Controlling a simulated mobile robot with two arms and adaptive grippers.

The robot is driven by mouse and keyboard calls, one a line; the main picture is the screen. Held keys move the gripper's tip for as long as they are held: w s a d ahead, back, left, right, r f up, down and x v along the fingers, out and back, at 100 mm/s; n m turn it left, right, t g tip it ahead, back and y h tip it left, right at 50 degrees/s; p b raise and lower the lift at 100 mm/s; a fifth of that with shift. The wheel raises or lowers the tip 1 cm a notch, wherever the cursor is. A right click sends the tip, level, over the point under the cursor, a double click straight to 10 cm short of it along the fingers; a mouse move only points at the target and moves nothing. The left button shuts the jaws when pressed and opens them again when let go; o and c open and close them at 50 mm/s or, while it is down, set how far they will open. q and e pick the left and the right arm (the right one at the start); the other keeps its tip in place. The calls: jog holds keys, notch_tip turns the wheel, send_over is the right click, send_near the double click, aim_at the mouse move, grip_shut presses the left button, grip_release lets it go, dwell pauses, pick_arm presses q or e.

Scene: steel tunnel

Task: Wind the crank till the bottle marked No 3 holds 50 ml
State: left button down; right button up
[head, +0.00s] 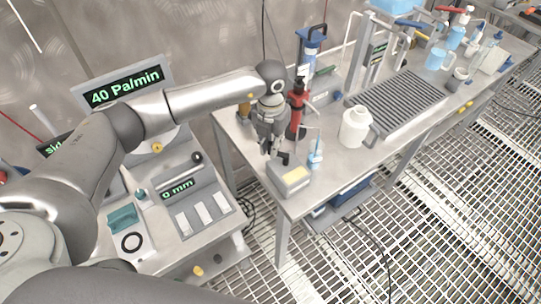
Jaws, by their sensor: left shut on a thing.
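My left gripper (270,150) points down over the near left corner of the steel bench. It is shut on a small dark part, which looks like the crank handle, just behind a pale box with a yellow panel (290,181). The fingers hide most of what they hold. A small bottle with a blue band and thin spout (315,155) stands right of the box. A white jug-like bottle (354,127) stands farther right. I cannot read a No 3 mark or any fill level. My right gripper is not in view.
A red and black stand (297,108) is close behind the gripper. A ribbed steel tray (400,103) lies on the bench (333,178), with bottles and a blue jug (436,60) beyond. A console reading "0 mm" (178,188) stands left. Grating floor is open at right.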

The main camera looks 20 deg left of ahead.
pick_arm(q)
jog(key=shift+w+d+m+b, duration=0.4)
jog(key=shift+w+m+b, duration=0.3)
jog(key=shift+m+b, duration=1.4)
jog(key=shift+w+d+m+b, duration=0.45)
jog(key=shift+w+m+b, duration=0.25)
jog(key=shift+m+b, duration=1.4)
jog(key=shift+w+d+m+b, duration=0.4)
jog(key=shift+w+m+b, duration=0.3)
jog(key=shift+m+b, duration=1.4)
jog(key=shift+r+m+p, duration=0.1)
jog(key=shift+m+p, duration=0.2)
jog(key=shift+m, duration=0.1)
jog(key=c, duration=1.4)
grip_release()
jog(key=shift+o, duration=0.2)
notch_tip(320, 180, up, 12)
